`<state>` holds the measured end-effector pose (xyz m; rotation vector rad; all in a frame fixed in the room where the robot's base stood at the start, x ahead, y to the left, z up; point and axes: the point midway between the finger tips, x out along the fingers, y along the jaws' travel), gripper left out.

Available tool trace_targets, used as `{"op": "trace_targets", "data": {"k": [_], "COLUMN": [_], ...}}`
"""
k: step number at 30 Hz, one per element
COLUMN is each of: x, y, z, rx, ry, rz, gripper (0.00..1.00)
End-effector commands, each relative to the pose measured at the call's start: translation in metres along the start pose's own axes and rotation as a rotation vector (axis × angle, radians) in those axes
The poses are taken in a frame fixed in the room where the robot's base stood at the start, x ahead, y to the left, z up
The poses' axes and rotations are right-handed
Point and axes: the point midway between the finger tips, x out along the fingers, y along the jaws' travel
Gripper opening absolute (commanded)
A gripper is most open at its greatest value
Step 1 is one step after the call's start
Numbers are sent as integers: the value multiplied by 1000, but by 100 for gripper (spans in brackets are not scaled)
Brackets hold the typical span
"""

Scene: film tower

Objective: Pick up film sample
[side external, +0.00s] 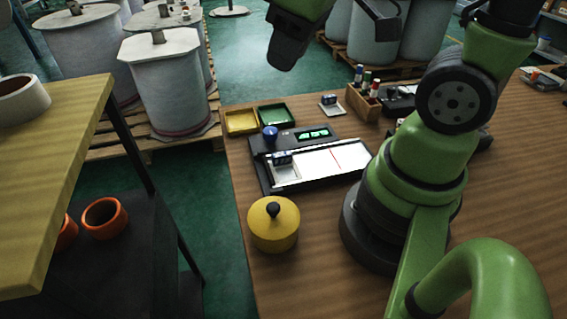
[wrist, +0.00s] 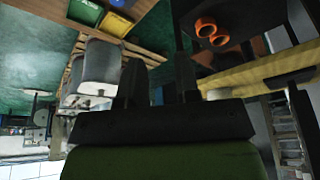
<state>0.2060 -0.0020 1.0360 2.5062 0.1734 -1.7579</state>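I cannot tell for sure which thing is the film sample. A small dark-blue piece (side external: 282,157) sits on a light square plate at the left end of a black flat device (side external: 263,172) on the wooden table. A similar small piece (side external: 329,99) sits on another light plate behind it. A white sheet (side external: 335,160) with a red line lies on the device. In the wrist view my gripper (wrist: 158,72) has its two dark fingers apart with nothing between them. In the side view my arm's dark end is high above the table, clear of these things, and its fingers are not clearly visible.
A yellow lidded pot (side external: 273,226) stands at the table's front left. Yellow (side external: 241,122) and green (side external: 275,115) trays lie at the left edge. A wooden box (side external: 362,103) of small bottles stands at the back. Large wrapped rolls (side external: 170,85) stand on pallets beyond.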

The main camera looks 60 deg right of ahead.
Motion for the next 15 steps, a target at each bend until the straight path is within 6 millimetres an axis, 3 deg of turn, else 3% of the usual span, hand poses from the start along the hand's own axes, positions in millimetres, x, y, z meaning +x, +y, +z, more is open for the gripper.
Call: {"op": "trace_targets", "data": {"k": [3, 9, 15], "x": [40, 96, 123], "y": [14, 30, 36], "z": [0, 11, 22], "rx": [-195, -487, -628], "ry": [-127, -274, -333], "rz": [-2, -58, -106], "gripper": [30, 30, 30]}}
